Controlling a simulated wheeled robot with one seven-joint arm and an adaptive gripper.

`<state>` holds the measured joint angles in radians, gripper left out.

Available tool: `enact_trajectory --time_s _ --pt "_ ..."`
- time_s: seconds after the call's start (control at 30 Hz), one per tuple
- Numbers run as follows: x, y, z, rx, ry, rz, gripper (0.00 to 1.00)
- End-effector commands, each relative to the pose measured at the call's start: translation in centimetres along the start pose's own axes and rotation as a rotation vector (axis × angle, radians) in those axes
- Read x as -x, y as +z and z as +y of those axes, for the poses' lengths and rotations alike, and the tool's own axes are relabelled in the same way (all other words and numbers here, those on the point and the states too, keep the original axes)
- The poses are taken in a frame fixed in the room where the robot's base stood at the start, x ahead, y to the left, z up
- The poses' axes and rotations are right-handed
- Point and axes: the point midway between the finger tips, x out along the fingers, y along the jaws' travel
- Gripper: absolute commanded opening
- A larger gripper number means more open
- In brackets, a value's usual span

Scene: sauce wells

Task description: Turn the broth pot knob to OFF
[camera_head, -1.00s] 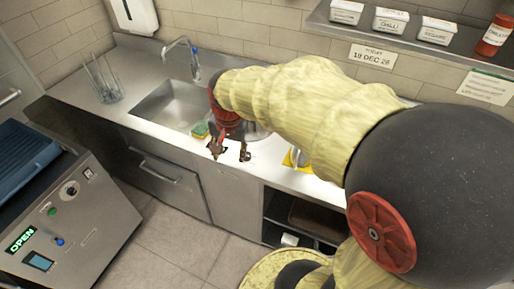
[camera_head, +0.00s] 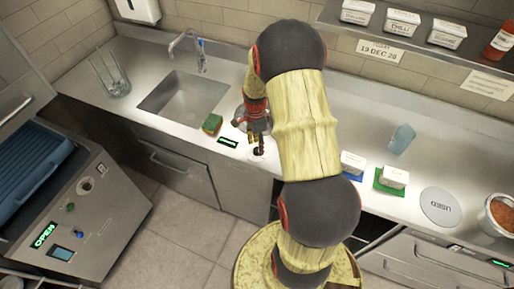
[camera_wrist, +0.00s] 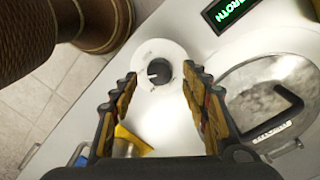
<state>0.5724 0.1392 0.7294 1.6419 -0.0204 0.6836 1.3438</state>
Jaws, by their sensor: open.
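The broth pot knob (camera_wrist: 158,72) is a small dark dial on a round white plate. In the head view the knob (camera_head: 256,153) sits at the counter's front, right of the green-lit display (camera_head: 228,142). That display reads BROTH in the wrist view (camera_wrist: 229,14). My gripper (camera_wrist: 160,74) is open, with one finger on each side of the knob as seen from the wrist; I cannot tell whether they touch it. In the head view my gripper (camera_head: 257,141) points down at the knob. The knob's markings are too small to read. The pot lid (camera_wrist: 262,88) with a black handle lies beside my right finger.
A sponge (camera_head: 212,124) lies left of the display, by the sink (camera_head: 185,97). A yellow item (camera_wrist: 131,142) is near my left finger. White tubs (camera_head: 394,177), a USED disc (camera_head: 440,207) and a blue cup (camera_head: 402,139) stand to the right.

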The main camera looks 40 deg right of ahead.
Motion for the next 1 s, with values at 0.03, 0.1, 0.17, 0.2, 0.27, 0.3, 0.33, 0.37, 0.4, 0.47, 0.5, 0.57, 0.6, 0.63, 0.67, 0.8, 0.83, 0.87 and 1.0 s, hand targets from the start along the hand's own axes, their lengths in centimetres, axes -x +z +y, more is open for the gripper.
enact_trajectory --time_s 0.03,0.1,0.17,0.2,0.27,0.3,0.33,0.37,0.4,0.47,0.5,0.57,0.6,0.63,0.67,0.8,0.83,0.87,1.0 --pt "-0.7 0.0 0.0 0.000 0.001 0.000 0.46" --pt "-1.4 0.0 0.0 0.001 0.001 0.000 0.46" --pt "-1.9 0.0 0.0 0.001 0.000 0.000 0.46" --pt "-2.1 0.0 0.0 0.001 0.000 0.000 0.46" --pt "-2.3 0.0 0.0 0.001 0.000 0.000 0.46" --pt "-2.3 0.0 0.0 0.001 0.000 0.000 0.46" --pt "-2.3 0.0 0.0 0.001 -0.001 0.000 0.46" --pt "-2.3 0.0 0.0 0.001 -0.001 0.000 0.46" --pt "-2.3 0.0 0.0 0.001 -0.001 0.000 0.46" --pt "-2.3 0.0 0.0 0.001 -0.001 0.000 0.46" --pt "-2.3 0.0 0.0 0.001 -0.001 0.000 0.46" --pt "-2.3 0.0 0.0 0.001 -0.001 0.000 0.44" --pt "-2.3 0.0 0.0 0.001 -0.001 0.000 0.41" --pt "-2.3 0.0 0.0 0.001 -0.001 0.000 0.40" --pt "-2.3 0.0 0.0 0.001 -0.001 0.000 0.38" --pt "-2.3 0.0 0.0 0.001 -0.001 0.000 0.30" --pt "-2.3 0.0 0.0 0.001 -0.001 0.000 0.28" --pt "-2.3 0.0 0.0 0.001 -0.001 0.000 0.27" --pt "-2.3 0.0 0.0 0.001 -0.001 0.000 0.19"
